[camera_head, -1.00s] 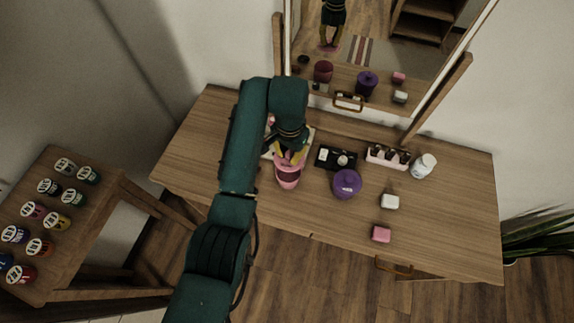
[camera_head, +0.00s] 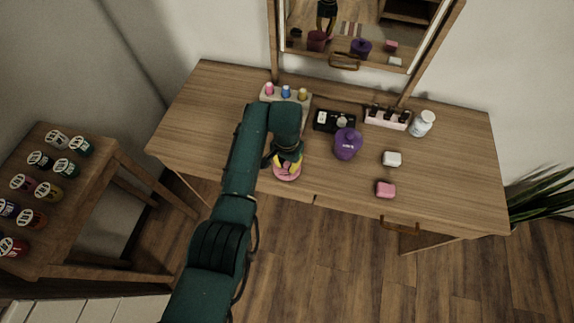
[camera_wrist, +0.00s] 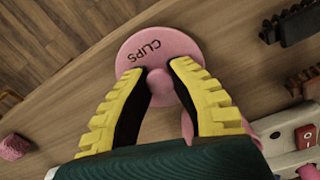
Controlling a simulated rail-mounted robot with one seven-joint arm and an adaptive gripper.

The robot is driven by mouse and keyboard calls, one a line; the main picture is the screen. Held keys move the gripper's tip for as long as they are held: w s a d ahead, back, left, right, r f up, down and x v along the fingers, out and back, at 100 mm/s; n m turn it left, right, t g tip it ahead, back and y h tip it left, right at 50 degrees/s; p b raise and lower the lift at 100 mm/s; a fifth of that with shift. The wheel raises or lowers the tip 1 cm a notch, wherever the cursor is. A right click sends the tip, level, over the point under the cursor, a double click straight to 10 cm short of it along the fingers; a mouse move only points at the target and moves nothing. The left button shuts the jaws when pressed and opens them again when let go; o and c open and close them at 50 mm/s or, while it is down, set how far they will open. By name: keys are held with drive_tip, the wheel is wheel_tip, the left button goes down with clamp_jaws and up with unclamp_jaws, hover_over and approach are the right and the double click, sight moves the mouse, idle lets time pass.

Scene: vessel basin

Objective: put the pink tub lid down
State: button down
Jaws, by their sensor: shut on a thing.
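The pink tub lid (camera_wrist: 158,55) is a round disc marked "CLIPS" with a round knob in its middle. My gripper (camera_wrist: 160,82) has its yellow-and-black fingers closed on that knob. In the head view my gripper (camera_head: 287,160) points down with the lid (camera_head: 287,174) under it, over the front part of the desk. I cannot tell whether the lid touches the wood. A pink piece, likely the tub (camera_wrist: 264,125), shows partly behind the gripper in the wrist view; the arm hides the tub in the head view.
The wooden desk (camera_head: 340,185) is bare to the right of the lid. A purple lidded jar (camera_head: 347,144), black tray (camera_head: 333,121), white box (camera_head: 391,158) and pink box (camera_head: 385,189) stand to the right.

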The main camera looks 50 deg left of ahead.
sight(287, 164)
drive_tip(key=shift+f, duration=0.2)
drive_tip(key=shift+f, duration=0.15)
drive_tip(key=c, duration=1.1)
unclamp_jaws()
drive_tip(key=shift+o, duration=0.2)
wheel_tip(287, 164, up, 12)
drive_tip(key=p, duration=0.2)
drive_tip(key=shift+r, duration=0.2)
